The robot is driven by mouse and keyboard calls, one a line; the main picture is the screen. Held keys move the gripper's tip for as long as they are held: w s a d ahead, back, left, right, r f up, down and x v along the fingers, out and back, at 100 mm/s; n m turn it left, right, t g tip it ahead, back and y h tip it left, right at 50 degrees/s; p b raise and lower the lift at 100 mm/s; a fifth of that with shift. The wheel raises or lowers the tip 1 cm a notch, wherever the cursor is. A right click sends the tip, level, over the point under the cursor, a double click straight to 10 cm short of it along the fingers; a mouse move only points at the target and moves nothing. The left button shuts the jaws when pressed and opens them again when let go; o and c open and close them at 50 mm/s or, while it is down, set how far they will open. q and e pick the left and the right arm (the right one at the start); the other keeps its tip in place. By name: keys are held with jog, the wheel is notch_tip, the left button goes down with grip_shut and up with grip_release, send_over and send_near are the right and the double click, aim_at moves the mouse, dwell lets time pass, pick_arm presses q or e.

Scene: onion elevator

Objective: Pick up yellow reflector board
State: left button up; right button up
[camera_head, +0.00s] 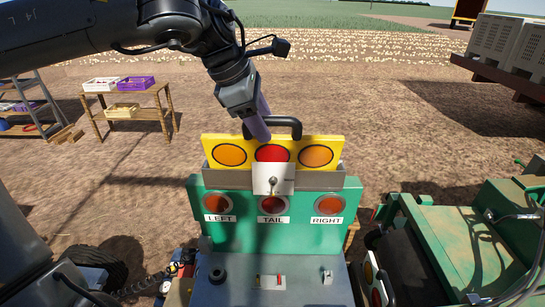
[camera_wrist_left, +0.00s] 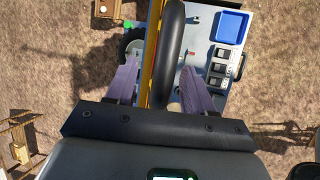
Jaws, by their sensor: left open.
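The yellow reflector board (camera_head: 272,154) stands upright in a grey holder on the green panel, with a red round reflector between two orange ones. A black handle (camera_head: 291,122) arches over its top edge. My left gripper (camera_head: 263,128) comes down from above at the handle, its purple fingers partly covering it. In the left wrist view, the open purple fingers (camera_wrist_left: 158,66) lie on either side of the black handle (camera_wrist_left: 171,45) and the board's thin yellow edge (camera_wrist_left: 152,45). Contact cannot be made out. My right gripper is not in view.
The green panel (camera_head: 250,238) has lamps labelled LEFT, TAIL and RIGHT. A white switch plate (camera_head: 287,184) stands before the board's middle. A grey console (camera_head: 240,290) is in front, green machinery (camera_head: 460,240) at right. A wooden rack (camera_head: 135,112) stands at back left.

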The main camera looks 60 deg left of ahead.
aim_at(272, 152)
pick_arm(q)
jog(key=shift+p+x, duration=0.3)
jog(key=shift+x, duration=1.45)
jog(key=shift+d, duration=0.2)
jog(key=shift+c, duration=0.2)
jog(key=c, duration=0.9)
grip_shut()
jog(key=shift+r, duration=0.1)
